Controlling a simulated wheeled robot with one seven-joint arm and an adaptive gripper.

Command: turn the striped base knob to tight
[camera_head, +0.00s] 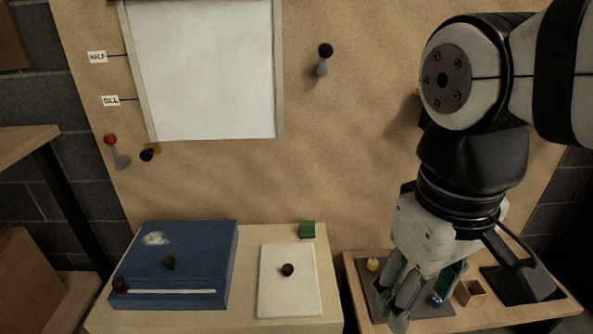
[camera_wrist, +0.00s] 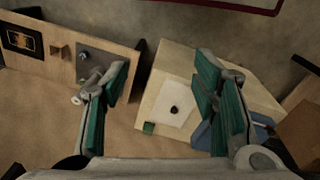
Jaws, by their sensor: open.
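A knob with stripes cannot be clearly made out in either view. On a dark grey plate (camera_head: 381,308) on the right-hand table stand a small yellow-orange knob (camera_head: 373,264) and a blue knob (camera_head: 437,300) with a pale patch; I cannot tell whether either has a striped base. My gripper (camera_head: 420,297) hangs in front of this plate in the head view and hides part of it. In the wrist view my gripper (camera_wrist: 163,75) is open and empty, its green-padded fingers wide apart. The blue knob (camera_wrist: 83,57) shows there beyond the left finger, apart from it.
A wooden box (camera_head: 470,292) and a black panel (camera_head: 515,282) lie right of the plate. A pale table (camera_head: 245,306) on the left holds a blue case (camera_head: 190,250), a white board with a black knob (camera_head: 288,270) and a green block (camera_head: 307,230). A gap separates the tables.

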